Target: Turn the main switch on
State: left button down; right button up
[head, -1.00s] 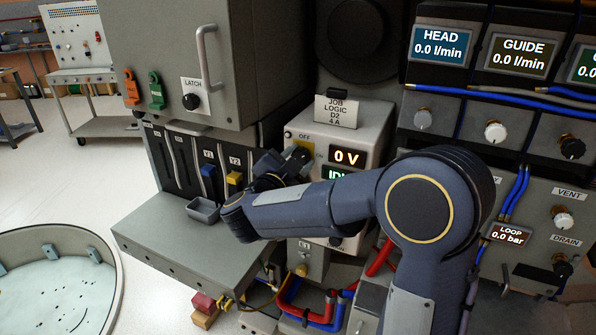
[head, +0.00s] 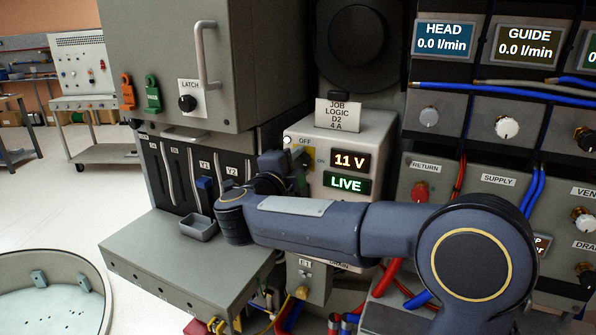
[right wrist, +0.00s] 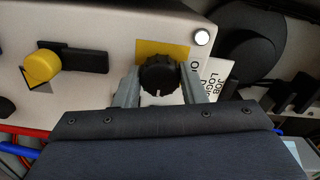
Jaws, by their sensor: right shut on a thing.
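The main switch is a black ribbed knob (right wrist: 160,74) on a yellow plate (right wrist: 148,49), on the light grey power box (head: 372,135). In the right wrist view it sits between the two grey fingers of my right gripper (right wrist: 162,86), which is shut on it. In the head view my right gripper (head: 296,165) covers the knob, and only part of the yellow plate shows beside the OFF and ON marks. The box's displays read 11 V (head: 349,161) and LIVE (head: 345,184). A small white lamp (right wrist: 201,37) is on its face. My left gripper is not in view.
A yellow knob with a black bar (right wrist: 40,67) is on the same face. A grey ledge (head: 180,262) with a small tray (head: 198,228) lies below left. Red and blue hoses run below the box. A valve panel (head: 490,160) stands at right.

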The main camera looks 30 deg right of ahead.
jog(key=shift+f, duration=0.1)
dwell(0.4)
jog(key=o, duration=1)
jog(key=shift+s+a, duration=0.1)
jog(key=v, duration=0.7)
jog(key=shift+s+a, duration=0.2)
jog(key=shift+a, duration=0.1)
